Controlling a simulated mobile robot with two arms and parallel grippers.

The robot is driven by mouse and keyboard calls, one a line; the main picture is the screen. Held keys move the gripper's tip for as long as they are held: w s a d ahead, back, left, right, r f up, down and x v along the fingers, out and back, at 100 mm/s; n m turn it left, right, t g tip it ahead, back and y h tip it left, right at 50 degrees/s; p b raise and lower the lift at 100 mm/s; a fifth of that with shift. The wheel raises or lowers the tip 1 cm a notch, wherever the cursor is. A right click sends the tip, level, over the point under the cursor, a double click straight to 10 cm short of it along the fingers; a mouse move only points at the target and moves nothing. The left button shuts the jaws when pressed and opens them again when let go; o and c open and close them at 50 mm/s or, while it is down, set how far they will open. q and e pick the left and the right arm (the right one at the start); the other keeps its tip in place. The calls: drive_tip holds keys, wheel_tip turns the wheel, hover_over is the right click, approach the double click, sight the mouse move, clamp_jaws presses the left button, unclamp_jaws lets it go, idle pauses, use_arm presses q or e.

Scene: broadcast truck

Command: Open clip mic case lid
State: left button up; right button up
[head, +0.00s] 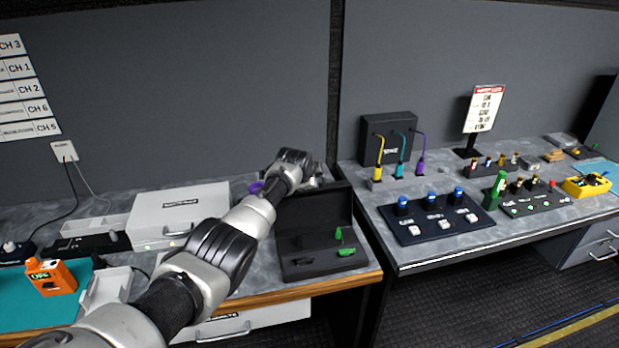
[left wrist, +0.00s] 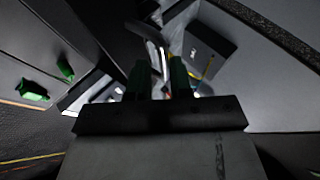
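The black clip mic case (head: 300,262) sits on the left desk near its right end. Its lid (head: 314,217) stands up, raised at the back of the base. Green clips (head: 346,251) and a dark item lie in the base. In the left wrist view the case's inside, with green clips (left wrist: 35,91), shows at the left. My left arm reaches across from the lower left. My left gripper (head: 312,178) is at the lid's top edge; contact cannot be told. In the left wrist view its two fingers (left wrist: 160,82) are apart with nothing visibly held. My right gripper is out of view.
A white case (head: 178,213) stands left of the black case, partly behind my arm. An orange device (head: 50,277) is at the far left. Across a gap, the right desk bears a dark button panel (head: 435,222) and a black box with coloured cables (head: 388,138).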

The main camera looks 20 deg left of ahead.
use_arm(q)
drive_tip(key=shift+s+r, duration=0.1)
drive_tip(key=shift+s+r+p, duration=0.35)
drive_tip(key=shift+r+p, duration=0.05)
drive_tip(key=shift+p, duration=0.15)
drive_tip(key=shift+p+v, duration=0.45)
drive_tip(key=shift+v, duration=0.45)
drive_tip(key=b+v, duration=0.1)
drive_tip(key=v, duration=0.6)
drive_tip(key=shift+s+r, duration=0.2)
drive_tip(key=shift+s, duration=0.15)
